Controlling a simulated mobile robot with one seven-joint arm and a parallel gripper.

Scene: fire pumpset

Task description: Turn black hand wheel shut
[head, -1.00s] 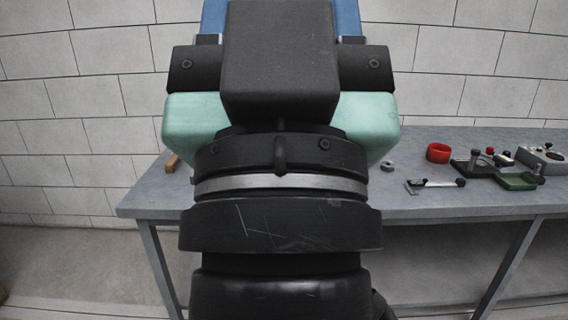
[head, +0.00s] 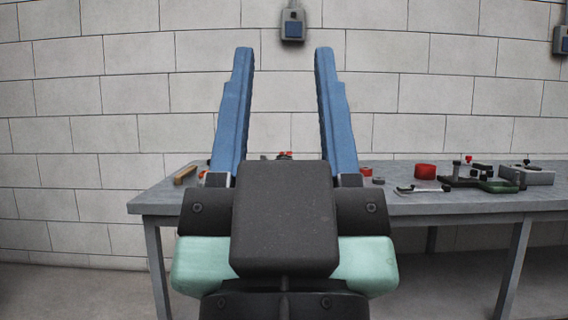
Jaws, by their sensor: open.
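No black hand wheel can be clearly made out in the head view. My gripper (head: 283,52) is in the middle of the view, its two blue fingers pointing up and standing wide apart with nothing between the tips. Its black and pale green body hides the middle of the workbench (head: 165,205). A small dark and red item (head: 284,155) shows between the fingers at the back of the bench, mostly hidden and too small to tell.
On the bench's right side are a red ring (head: 425,171), a caliper-like tool (head: 424,189), a green clamp-like piece (head: 499,187) and a grey block (head: 533,175). A wooden piece (head: 185,174) lies at the left. A wall box (head: 292,25) hangs behind.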

